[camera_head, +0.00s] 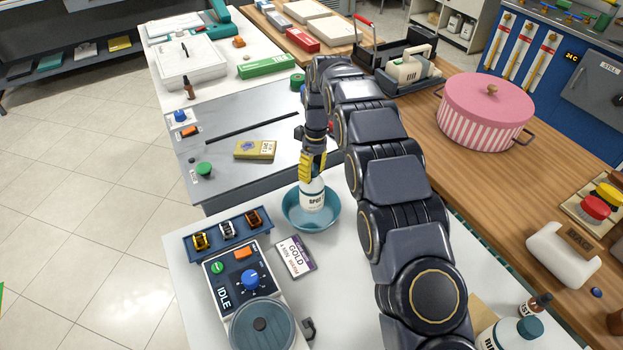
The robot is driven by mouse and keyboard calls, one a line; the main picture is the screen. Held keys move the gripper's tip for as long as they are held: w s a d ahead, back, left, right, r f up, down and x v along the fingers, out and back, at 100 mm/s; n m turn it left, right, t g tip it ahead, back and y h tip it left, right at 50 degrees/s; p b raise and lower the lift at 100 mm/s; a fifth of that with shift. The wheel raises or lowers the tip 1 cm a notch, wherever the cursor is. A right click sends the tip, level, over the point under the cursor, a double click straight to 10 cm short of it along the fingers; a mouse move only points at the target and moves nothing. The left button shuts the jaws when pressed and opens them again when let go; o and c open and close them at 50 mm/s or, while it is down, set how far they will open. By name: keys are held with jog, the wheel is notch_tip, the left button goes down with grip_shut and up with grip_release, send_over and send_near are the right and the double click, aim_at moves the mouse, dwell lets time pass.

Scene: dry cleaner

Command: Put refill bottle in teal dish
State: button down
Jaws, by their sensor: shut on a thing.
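The refill bottle (313,195) is white with a label reading "SPOT". It stands upright within the outline of the teal dish (292,221), which sits on the white table. Whether the bottle's base touches the dish floor cannot be told from this angle. My gripper (312,168), with yellow fingers, comes down from above and is shut on the upper part of the bottle. The fingers hide the bottle's top.
A machine marked "IDLE" (225,297), a rack of small spools (228,246) and a "GOLD" card (296,256) lie left and in front of the dish. A pink striped pot (484,112) stands on the wooden counter at right. A white bottle (509,335) stands at bottom right.

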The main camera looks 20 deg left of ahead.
jog(key=shift+w+a+f, duration=0.15)
jog(key=shift+w+f, duration=0.1)
jog(key=shift+f, duration=1.65)
jog(key=shift+f, duration=0.15)
jog(key=c, duration=0.8)
grip_release()
jog(key=r, duration=0.3)
jog(key=w+r, duration=0.1)
jog(key=r, duration=0.7)
jog(key=shift+w, duration=0.2)
jog(key=shift+d+r, duration=0.2)
jog(key=shift+r, duration=0.4)
